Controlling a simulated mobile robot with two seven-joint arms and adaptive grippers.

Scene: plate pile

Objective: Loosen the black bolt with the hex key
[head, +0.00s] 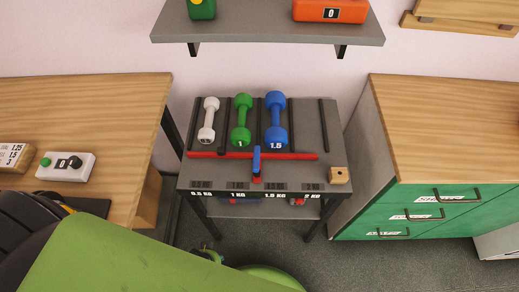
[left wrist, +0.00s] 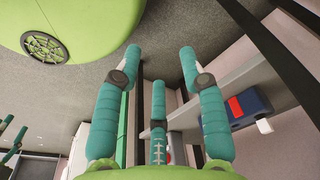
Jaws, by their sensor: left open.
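I cannot make out a black bolt or a hex key in either view. A small wooden block (head: 339,175) with a dark spot sits at the front right corner of the grey rack (head: 312,115); I cannot tell what the spot is. My left gripper (left wrist: 159,66) shows in the left wrist view with its teal fingers spread apart and nothing between them. It points toward a grey floor and a pale shelf. It is not visible in the head view. My right gripper is in neither view.
White (head: 208,120), green (head: 241,121) and blue (head: 276,120) dumbbells lie on the rack behind a red bar (head: 215,154) with a blue handle (head: 256,160). Wooden tables stand left (head: 90,100) and right (head: 450,120). A shelf (head: 260,33) hangs above.

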